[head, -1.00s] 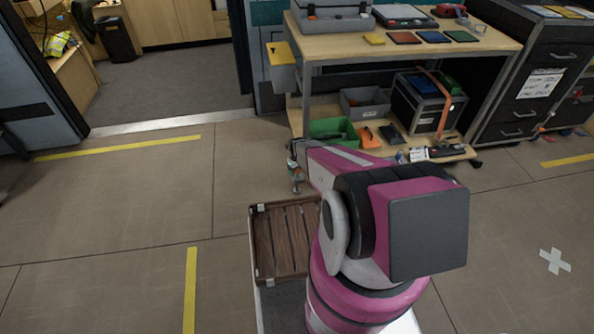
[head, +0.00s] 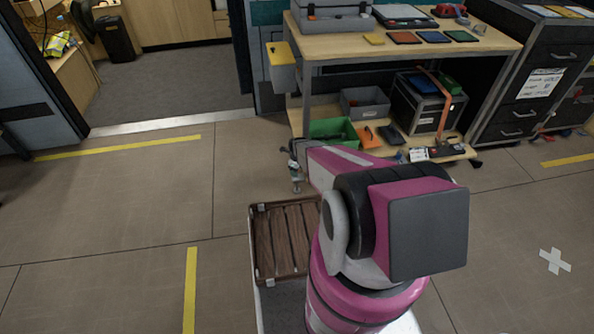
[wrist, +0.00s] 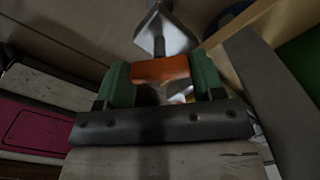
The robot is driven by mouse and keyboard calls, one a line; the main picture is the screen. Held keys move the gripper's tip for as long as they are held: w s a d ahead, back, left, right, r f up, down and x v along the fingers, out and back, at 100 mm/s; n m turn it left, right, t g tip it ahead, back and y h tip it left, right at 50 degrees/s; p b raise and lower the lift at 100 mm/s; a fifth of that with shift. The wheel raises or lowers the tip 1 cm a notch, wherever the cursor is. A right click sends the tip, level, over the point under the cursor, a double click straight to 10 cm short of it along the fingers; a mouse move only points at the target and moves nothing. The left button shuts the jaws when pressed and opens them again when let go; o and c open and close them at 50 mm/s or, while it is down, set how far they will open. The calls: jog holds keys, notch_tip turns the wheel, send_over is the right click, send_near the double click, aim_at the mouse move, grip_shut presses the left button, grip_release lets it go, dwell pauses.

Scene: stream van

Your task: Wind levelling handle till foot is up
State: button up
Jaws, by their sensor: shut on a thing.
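The wooden workbench (head: 400,62) stands at the back, with its near left leg coming down beside my gripper. My gripper (wrist: 160,78) is shut on an orange grip, taken to be the levelling handle (wrist: 160,69), between its green fingers. A short dark stem and a shiny, angular metal piece, perhaps the foot (wrist: 165,30), show just beyond the handle. In the head view my gripper is small and partly hidden by my own arm, low at the bench's left corner. I cannot tell whether the foot touches the floor.
The lower shelf (head: 455,152) holds a green bin (head: 334,132), a grey bin (head: 365,103) and a strapped black case (head: 425,105). A dark drawer cabinet (head: 535,80) stands at right. The floor left of the bench is clear.

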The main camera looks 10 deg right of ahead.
jog(key=n, duration=0.4)
jog(key=shift+n, duration=0.3)
jog(key=n, duration=0.3)
jog(key=shift+n, duration=0.4)
jog(key=n, duration=1.2)
jog(key=shift+n, duration=0.3)
jog(key=n, duration=0.3)
jog(key=shift+n, duration=0.3)
jog(key=n, duration=1.1)
jog(key=shift+n, duration=0.4)
jog(key=n, duration=0.4)
jog(key=shift+n, duration=0.3)
jog(key=n, duration=0.4)
jog(key=shift+n, duration=2.4)
